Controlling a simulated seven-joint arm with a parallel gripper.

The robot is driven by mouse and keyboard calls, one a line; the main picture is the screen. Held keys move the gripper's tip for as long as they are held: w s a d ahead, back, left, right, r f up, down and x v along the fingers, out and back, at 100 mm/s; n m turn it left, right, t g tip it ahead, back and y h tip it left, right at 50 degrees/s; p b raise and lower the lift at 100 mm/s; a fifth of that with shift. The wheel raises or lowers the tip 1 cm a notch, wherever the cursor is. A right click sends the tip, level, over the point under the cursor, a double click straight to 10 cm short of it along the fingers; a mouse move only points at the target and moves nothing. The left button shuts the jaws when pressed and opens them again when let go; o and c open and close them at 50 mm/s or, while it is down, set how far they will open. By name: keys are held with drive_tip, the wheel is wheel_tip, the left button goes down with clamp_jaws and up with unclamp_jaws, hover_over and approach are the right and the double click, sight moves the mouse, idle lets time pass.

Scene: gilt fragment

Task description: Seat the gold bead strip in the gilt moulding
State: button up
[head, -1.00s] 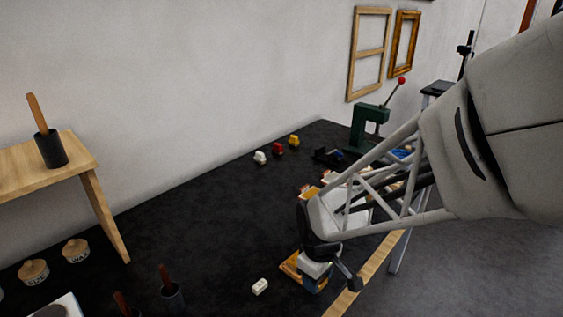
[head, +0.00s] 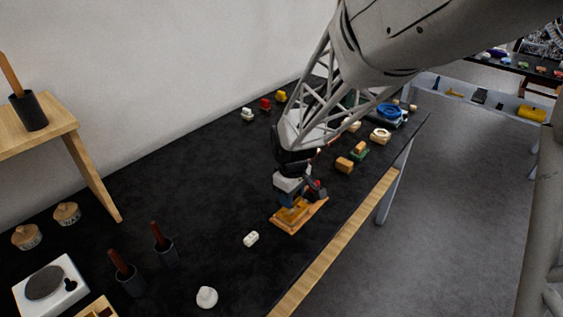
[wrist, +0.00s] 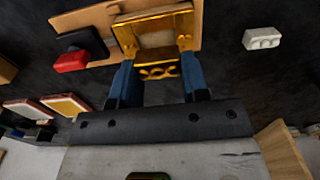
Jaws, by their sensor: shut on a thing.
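The gold bead strip (wrist: 158,72) shows as a short ornate piece between my gripper's blue fingers in the wrist view. My gripper (wrist: 159,76) is shut on it. The gilt moulding (wrist: 156,39) lies just beyond, on a light wooden board (wrist: 213,18). The strip appears very close to the moulding's near ends; I cannot tell whether they touch. In the head view my gripper (head: 289,201) points down over the board (head: 281,222); the fingers and hand hide the strip and part of the moulding (head: 297,214) there.
A black part with a red block (wrist: 72,62) sits beside the moulding. A white block (head: 251,239) lies left of the board on the dark bench. Holders with brown handles (head: 165,250) stand further left. The wooden bench edge (head: 335,246) is to the right.

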drive_tip(key=shift+w, duration=0.3)
drive_tip(key=shift+f, duration=0.1)
